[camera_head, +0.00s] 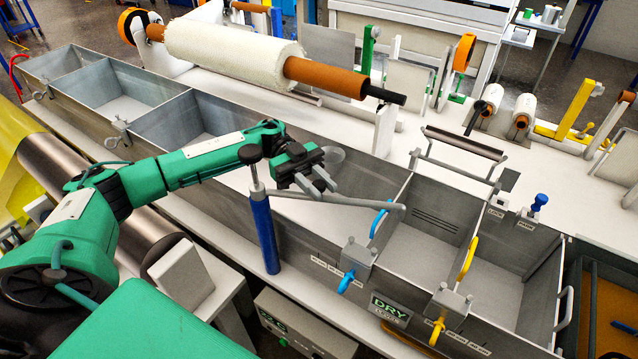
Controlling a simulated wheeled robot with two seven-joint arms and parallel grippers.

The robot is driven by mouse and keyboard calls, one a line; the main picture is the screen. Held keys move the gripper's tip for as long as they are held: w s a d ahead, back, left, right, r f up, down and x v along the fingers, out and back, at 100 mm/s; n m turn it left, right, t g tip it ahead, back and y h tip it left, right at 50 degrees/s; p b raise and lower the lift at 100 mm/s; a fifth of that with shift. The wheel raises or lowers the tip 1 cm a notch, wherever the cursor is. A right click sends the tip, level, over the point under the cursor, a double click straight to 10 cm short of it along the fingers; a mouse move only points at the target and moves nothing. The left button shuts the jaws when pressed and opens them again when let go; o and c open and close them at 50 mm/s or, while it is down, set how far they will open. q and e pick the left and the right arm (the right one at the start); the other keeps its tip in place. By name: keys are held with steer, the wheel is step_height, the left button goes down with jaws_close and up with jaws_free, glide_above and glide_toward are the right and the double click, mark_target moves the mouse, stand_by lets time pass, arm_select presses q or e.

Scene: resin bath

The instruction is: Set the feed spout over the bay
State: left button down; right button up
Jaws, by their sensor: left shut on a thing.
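The feed spout is a grey pipe (362,203) on top of a blue post (263,232) at the near side of the trough. A black knob (250,154) stands above the post. The pipe reaches right, and its tip is near the left divider of the small bay (428,262) behind the DRY sign. I cannot tell whether the tip is past that divider. My left gripper (318,187) is shut on the feed spout, just right of the post; the fingers partly hide the contact. My right gripper is out of view.
The long steel trough (65,92) has several bays. Blue (347,282) and yellow (437,331) handles stand by the small bay's walls. A white roll (235,55) on an orange core lies behind the trough. A black-topped bar frame (462,143) stands behind the bay.

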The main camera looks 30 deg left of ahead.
arm_select(q)
steer(key=c, duration=1.2)
jaws_free()
steer(key=shift+c, duration=0.2)
steer(key=shift+a, duration=0.1)
steer(key=shift+w+a, duration=0.2)
steer(key=shift+a, duration=0.05)
steer(key=b+v, duration=0.5)
steer(key=v, duration=0.8)
steer(key=shift+b, duration=0.3)
